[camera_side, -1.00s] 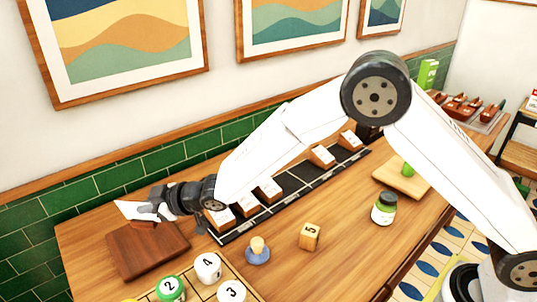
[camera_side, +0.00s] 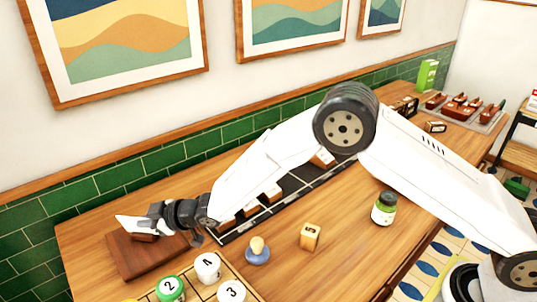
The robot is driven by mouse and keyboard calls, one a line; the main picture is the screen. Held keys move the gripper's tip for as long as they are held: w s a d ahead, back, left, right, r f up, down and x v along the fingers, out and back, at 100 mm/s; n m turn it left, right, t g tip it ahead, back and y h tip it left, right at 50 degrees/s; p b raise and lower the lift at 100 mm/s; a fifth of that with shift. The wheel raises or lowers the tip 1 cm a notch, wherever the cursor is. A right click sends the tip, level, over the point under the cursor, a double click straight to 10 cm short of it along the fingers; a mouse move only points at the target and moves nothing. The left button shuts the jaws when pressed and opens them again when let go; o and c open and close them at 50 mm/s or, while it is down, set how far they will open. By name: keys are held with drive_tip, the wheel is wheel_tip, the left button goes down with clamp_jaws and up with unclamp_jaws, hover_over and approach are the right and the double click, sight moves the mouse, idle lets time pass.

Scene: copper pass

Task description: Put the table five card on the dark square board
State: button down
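The dark square board (camera_side: 142,262) lies at the left end of the wooden table. A white-faced card (camera_side: 128,224) with a brown wooden base is at my gripper (camera_side: 152,222), tilted, over the back part of the board. Its number is not readable from here. My gripper appears shut on the card; the fingers overlap it. The base is very close to the board, and I cannot tell whether it touches.
A dark card rail (camera_side: 291,184) with several cards runs behind, partly hidden by my arm. A blue-based wooden knob (camera_side: 257,252), a yellow numbered block (camera_side: 310,237) and a green-lidded jar (camera_side: 384,209) stand in front. A tray of numbered pucks (camera_side: 207,267) is near the board.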

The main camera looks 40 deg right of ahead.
drive_tip(key=shift+f, duration=0.2)
drive_tip(key=c, duration=0.8)
unclamp_jaws()
drive_tip(key=shift+r, duration=0.1)
drive_tip(key=shift+r, duration=0.1)
drive_tip(key=shift+v, duration=6.05)
drive_tip(key=shift+d, duration=0.1)
